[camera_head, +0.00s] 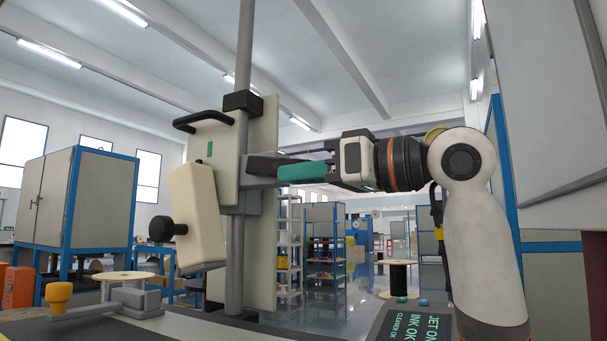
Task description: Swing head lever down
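A beige head block (197,215) is mounted on a grey vertical post (235,265). A black knob (162,229) sticks out from the block's left side; I cannot tell for certain which part is the head lever. A black bar handle (204,120) is on the pale plate above the block. My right gripper (285,170) comes in from the right, its fingers pointing left at the post's bracket. One finger shows a teal pad. The gap between the fingers is not clear, and I cannot tell whether they touch the bracket. My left gripper is not in view.
A dark display (412,322) with green text stands at the bottom, beside my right arm. A large grey panel (545,95) fills the upper right. Cabinets, shelves and spools stand behind.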

